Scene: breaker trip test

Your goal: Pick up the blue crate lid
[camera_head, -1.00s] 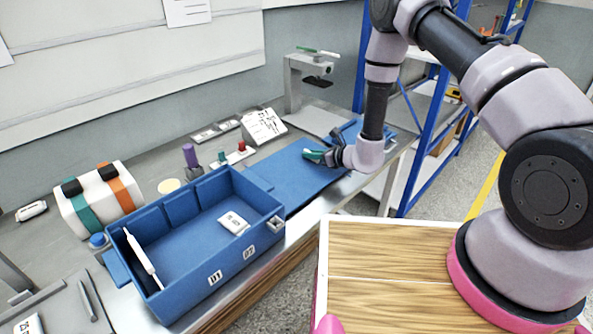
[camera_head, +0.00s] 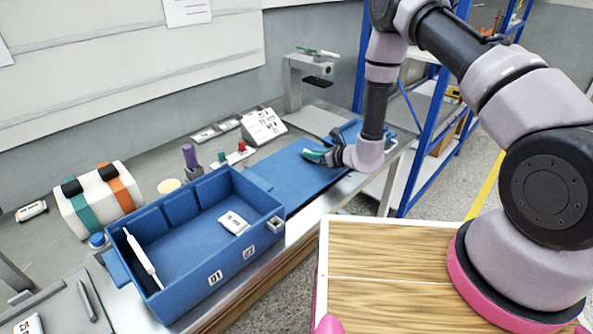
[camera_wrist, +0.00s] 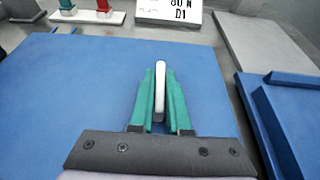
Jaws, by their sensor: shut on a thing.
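The blue crate lid (camera_head: 277,183) is a flat blue panel lying on or just above the bench, to the right of the open blue crate (camera_head: 205,285). It fills most of the wrist view (camera_wrist: 60,95). A pale upright handle (camera_wrist: 160,85) stands on the lid. My gripper (camera_head: 314,155) is over the lid's right part. Its teal fingers are closed on both sides of the handle, as the wrist view (camera_wrist: 160,95) shows. I cannot tell whether the lid is clear of the bench.
The crate holds a white stick (camera_head: 143,257) and a small white device (camera_head: 234,223). A blue tray (camera_wrist: 290,110) lies close to the lid's right side. Behind the lid are a printed sign (camera_head: 264,127) and a grey stand (camera_head: 293,85). A blue shelf rack (camera_head: 428,130) stands right.

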